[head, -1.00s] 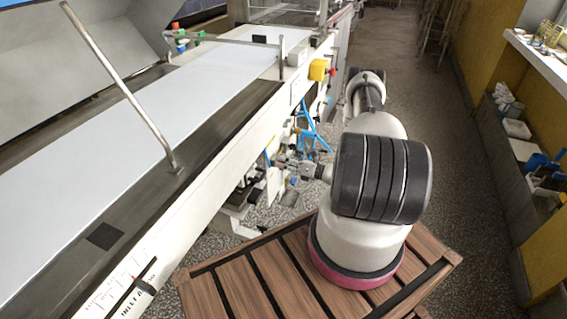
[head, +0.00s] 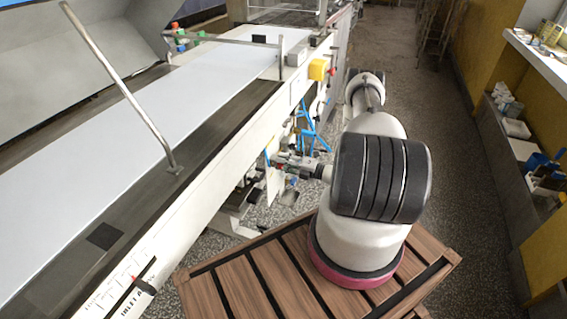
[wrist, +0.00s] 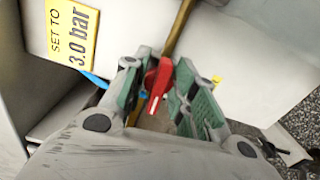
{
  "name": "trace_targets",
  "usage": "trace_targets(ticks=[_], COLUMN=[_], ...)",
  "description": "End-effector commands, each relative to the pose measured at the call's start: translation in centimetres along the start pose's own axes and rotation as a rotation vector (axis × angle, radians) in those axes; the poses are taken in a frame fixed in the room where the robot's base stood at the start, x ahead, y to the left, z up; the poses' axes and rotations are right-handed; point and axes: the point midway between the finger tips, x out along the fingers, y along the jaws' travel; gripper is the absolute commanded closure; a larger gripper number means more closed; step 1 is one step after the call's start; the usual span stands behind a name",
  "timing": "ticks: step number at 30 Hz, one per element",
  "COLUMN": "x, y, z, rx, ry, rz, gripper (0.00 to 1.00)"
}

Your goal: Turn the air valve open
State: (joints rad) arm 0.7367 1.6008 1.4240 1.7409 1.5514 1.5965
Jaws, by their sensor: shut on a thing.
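The air valve's red handle (wrist: 158,80) shows in the wrist view with a white mark near its lower end. It stands between the two green-padded fingers of my gripper (wrist: 157,74), which is shut on it. A brass pipe (wrist: 179,28) runs up from just behind the handle. The valve body behind the fingers is mostly hidden. In the head view my gripper (head: 280,160) reaches in at the side of the machine, under the conveyor's edge, and the handle is too small to make out clearly.
A yellow sign (wrist: 72,35) reading "SET TO 3.0 bar" is on the pale panel beside the valve. Blue hoses (head: 312,130) hang near my gripper. The white conveyor frame (head: 225,150) runs above it. The floor aisle (head: 440,150) to the right is clear.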

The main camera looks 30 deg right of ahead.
Motion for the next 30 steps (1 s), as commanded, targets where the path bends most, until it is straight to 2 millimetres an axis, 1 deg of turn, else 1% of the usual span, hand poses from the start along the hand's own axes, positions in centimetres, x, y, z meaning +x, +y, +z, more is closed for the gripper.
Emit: trace_targets(ticks=[3, 9, 23, 24, 30], x=[-0.07, -0.08, -0.09, -0.09, -0.05], y=[-0.11, -0.14, -0.15, -0.15, -0.12], z=[0.03, 0.04, 0.04, 0.04, 0.02], rx=[0.049, 0.094, 0.106, 0.106, 0.105], ry=[-0.002, -0.002, -0.002, -0.002, -0.002], rz=[-0.002, -0.002, -0.002, -0.002, -0.002], gripper=[0.96, 0.96, 0.96, 0.69, 0.68])
